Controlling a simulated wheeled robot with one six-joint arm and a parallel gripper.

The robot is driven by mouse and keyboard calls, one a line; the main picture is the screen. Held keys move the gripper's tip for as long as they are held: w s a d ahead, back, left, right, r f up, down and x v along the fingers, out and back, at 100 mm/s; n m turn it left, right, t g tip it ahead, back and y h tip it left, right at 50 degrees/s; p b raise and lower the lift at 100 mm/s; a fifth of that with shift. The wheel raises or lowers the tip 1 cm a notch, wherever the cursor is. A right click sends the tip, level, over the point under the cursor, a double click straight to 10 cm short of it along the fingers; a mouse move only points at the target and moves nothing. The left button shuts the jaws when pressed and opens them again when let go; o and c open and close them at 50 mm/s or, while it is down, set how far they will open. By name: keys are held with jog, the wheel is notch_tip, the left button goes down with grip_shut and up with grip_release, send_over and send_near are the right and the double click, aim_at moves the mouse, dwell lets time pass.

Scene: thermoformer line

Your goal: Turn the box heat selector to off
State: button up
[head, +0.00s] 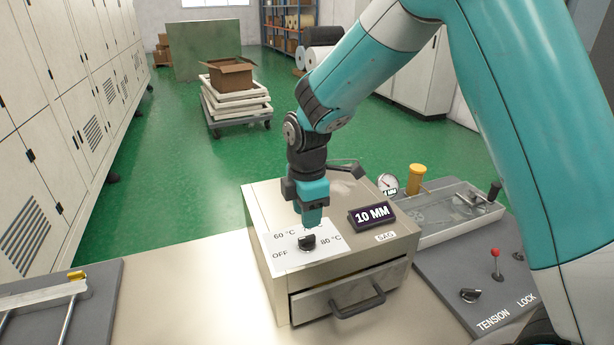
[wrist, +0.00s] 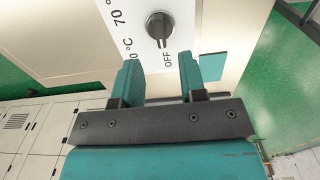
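The box heat selector is a dark knob (head: 306,241) on a white label plate (head: 290,256) on top of a beige box. OFF, 60 °C and 80 °C show around it in the head view. In the wrist view the knob (wrist: 160,26) shows beyond the fingers, near 70 ° and OFF. Its grip bar lies roughly in line with OFF; I cannot tell which end is the pointer. My gripper (head: 312,222) is above and behind the knob, pointing down. In the wrist view my gripper (wrist: 160,68) is open and empty, with teal fingers apart. It appears clear of the knob.
A 10 MM sign (head: 372,214) stands on the box right of the knob. A drawer handle (head: 358,302) sticks out in front. A gauge (head: 388,183), yellow cap (head: 417,178) and red-tipped lever (head: 496,262) are farther right.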

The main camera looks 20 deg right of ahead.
aim_at(307, 237)
notch_tip(307, 237, up, 11)
jog(key=b, duration=0.1)
dwell(0.5)
jog(key=s+a+m+y, duration=0.2)
jog(key=s+m, duration=0.3)
jog(key=s, duration=0.7)
jog(key=s+a+m+y, duration=0.2)
jog(key=s+m, duration=0.4)
jog(key=s, duration=0.7)
jog(key=shift+a+r, duration=0.25)
jog(key=shift+r, duration=0.15)
jog(key=shift+w, duration=0.1)
